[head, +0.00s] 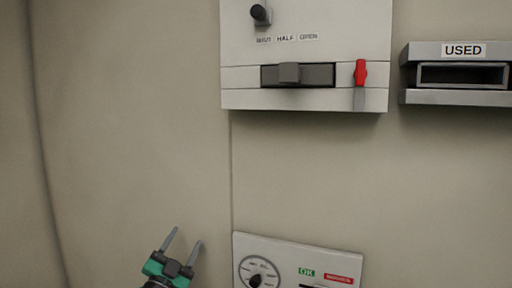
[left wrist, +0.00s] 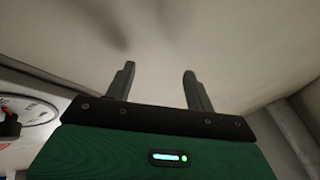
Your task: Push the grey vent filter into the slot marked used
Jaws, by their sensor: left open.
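A dark grey piece with a lighter grey tab, which looks like the grey vent filter (head: 290,73), sits in the lower strip of the white upper panel. A red lever (head: 360,72) stands just right of it. The slot marked USED (head: 462,74) is an open-fronted grey housing on the wall at the far right; its opening looks dark and empty. My left gripper (head: 185,239) is open and empty, low in the head view, well below and left of the filter. Its two spread fingers also show in the left wrist view (left wrist: 159,80). My right gripper is not in view.
The white upper panel (head: 305,100) has a black knob (head: 259,13) above SHUT, HALF and OPEN labels. A lower panel (head: 300,253) with a dial, a green OK label and a red label is right of my left gripper. Bare wall lies between the panels.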

